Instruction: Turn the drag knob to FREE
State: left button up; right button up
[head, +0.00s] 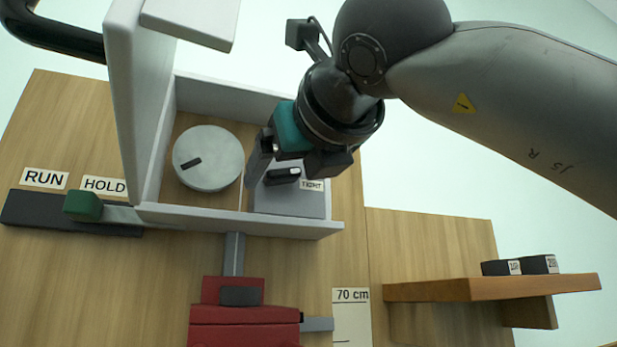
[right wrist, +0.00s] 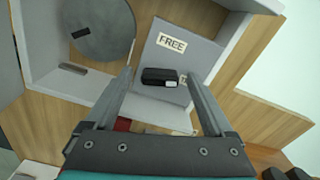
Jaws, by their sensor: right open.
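The drag knob (right wrist: 160,76) is a small black bar with a white mark at one end, on a grey panel (right wrist: 188,50) inside an open box. In the right wrist view the FREE label (right wrist: 172,43) is above it. The white end faces right, toward the TIGHT label (head: 312,185), which a finger partly covers in the right wrist view. In the head view the knob (head: 283,177) shows below my right gripper (head: 288,168), and FREE is hidden. My right gripper is open, its fingers (right wrist: 160,82) on either side of the knob. I cannot tell whether they touch it.
A round grey dial (head: 208,158) sits left of the panel. White box walls (head: 240,222) and an open door (head: 138,100) surround both. A green slider (head: 83,206) stands by HOLD. A red carriage (head: 245,315) is below. A shelf (head: 430,290) holds black blocks at right.

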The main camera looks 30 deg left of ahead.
jog(key=shift+c, duration=0.4)
jog(key=c, duration=1.3)
jog(key=shift+n, duration=0.4)
jog(key=n, duration=0.2)
jog(key=shift+n+b, duration=0.4)
jog(key=n, duration=0.3)
jog(key=shift+n, duration=0.3)
jog(key=n, duration=0.3)
jog(key=shift+n, duration=2.3)
